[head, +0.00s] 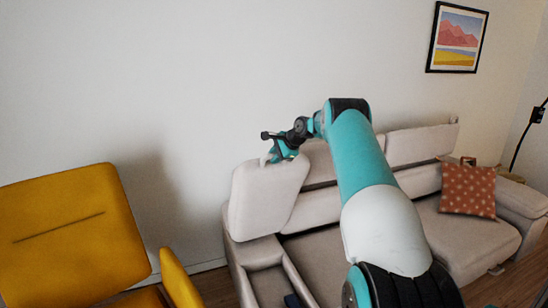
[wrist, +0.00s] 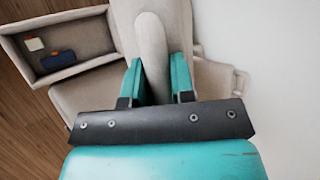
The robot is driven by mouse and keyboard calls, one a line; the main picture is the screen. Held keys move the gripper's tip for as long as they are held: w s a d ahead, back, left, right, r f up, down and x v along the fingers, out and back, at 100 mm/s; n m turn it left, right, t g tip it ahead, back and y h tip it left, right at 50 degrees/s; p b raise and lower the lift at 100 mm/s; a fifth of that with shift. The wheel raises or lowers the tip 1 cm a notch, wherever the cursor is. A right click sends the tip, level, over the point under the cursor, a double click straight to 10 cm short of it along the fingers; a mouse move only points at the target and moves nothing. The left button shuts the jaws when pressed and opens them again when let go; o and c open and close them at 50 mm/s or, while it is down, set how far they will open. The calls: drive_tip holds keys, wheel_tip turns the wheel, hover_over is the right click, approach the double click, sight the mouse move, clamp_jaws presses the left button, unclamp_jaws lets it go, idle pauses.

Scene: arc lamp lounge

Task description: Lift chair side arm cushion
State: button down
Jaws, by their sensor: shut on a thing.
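A beige cushion (head: 262,200) stands upright at the left end of the beige sofa (head: 310,210), beside the armrest. My gripper (head: 272,157) is at its top edge. In the wrist view my gripper (wrist: 155,85) has its two teal fingers on either side of the cushion's narrow rounded edge (wrist: 152,45), shut on it. The lower part of the cushion is hidden behind the armrest in the head view. I cannot tell whether the cushion is clear of the seat.
A yellow chair (head: 75,235) stands at the left. The armrest's open compartment (wrist: 85,42) holds a dark blue item (wrist: 58,61) and a small pale item (wrist: 34,44). A patterned orange pillow (head: 467,192) rests at the sofa's right. The wall is close behind.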

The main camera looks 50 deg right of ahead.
drive_tip(key=shift+w+a, duration=0.3)
drive_tip(key=c, duration=1.1)
unclamp_jaws()
drive_tip(key=shift+o, duration=0.7)
drive_tip(key=shift+s+d, duration=0.2)
drive_tip(key=shift+d, duration=0.05)
drive_tip(key=b+v, duration=0.3)
drive_tip(key=v, duration=1.4)
drive_tip(key=shift+r, duration=0.2)
drive_tip(key=shift+s+d, duration=0.1)
drive_tip(key=shift+d, duration=0.05)
